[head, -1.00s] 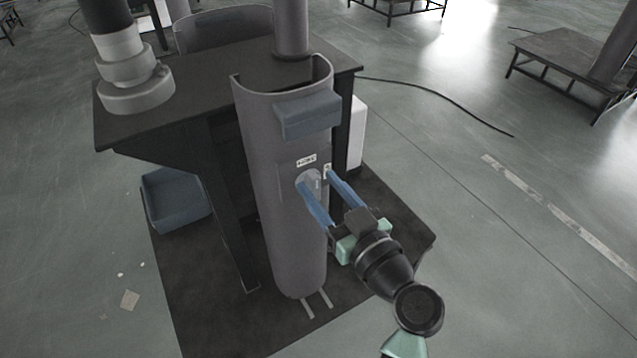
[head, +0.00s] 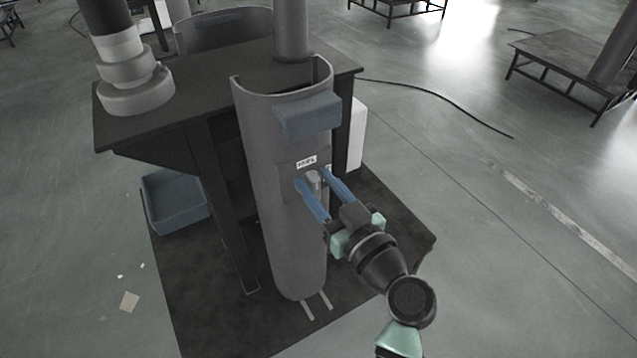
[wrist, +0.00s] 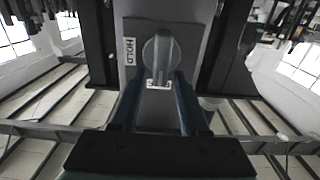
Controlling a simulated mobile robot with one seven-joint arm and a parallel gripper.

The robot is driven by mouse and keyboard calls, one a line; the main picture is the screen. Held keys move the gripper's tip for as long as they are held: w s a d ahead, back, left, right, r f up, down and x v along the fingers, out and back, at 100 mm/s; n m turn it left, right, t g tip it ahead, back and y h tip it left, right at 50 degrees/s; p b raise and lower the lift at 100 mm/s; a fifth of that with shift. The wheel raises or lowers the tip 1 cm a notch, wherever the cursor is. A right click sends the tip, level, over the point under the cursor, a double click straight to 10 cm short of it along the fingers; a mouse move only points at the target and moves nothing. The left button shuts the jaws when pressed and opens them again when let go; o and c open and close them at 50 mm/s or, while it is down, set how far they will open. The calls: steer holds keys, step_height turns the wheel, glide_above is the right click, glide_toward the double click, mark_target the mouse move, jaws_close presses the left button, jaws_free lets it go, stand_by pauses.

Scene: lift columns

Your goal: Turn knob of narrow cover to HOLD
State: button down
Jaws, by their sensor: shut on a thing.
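The narrow cover (head: 282,235) is a tall grey curved shell standing at the front of the dark table. Its grey round knob (head: 313,182) sits partway down the front, under a small white label (head: 306,162). My gripper (head: 314,180) has its two blue fingers on either side of the knob and is shut on it. In the wrist view the knob (wrist: 159,47) has a raised grip bar, whose lower end lies between the fingertips. A HOLD label (wrist: 129,51) is left of the knob, and another small label (wrist: 158,85) is below it, partly hidden.
A blue-grey block (head: 307,116) juts from the cover above the knob. The dark table (head: 210,88) stands behind, with a blue bin (head: 176,203) at left. A black cable (head: 440,92) lies on the floor at right, where the floor is mostly open.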

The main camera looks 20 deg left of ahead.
steer(key=shift+m, duration=0.3)
steer(key=shift+w+d+f+m+p, duration=0.35)
steer(key=shift+m+p, duration=0.4)
steer(key=shift+m, duration=2.15)
steer(key=shift+w+d+f+m+p, duration=0.15)
steer(key=shift+f+m+p, duration=0.4)
steer(key=shift+m, duration=2.35)
steer(key=shift+w+d+f+m+p, duration=0.3)
steer(key=shift+m+p, duration=0.6)
steer(key=shift+m, duration=2)
steer(key=shift+a, duration=0.1)
steer(key=c, duration=0.8)
jaws_free()
steer(key=shift+o, duration=0.2)
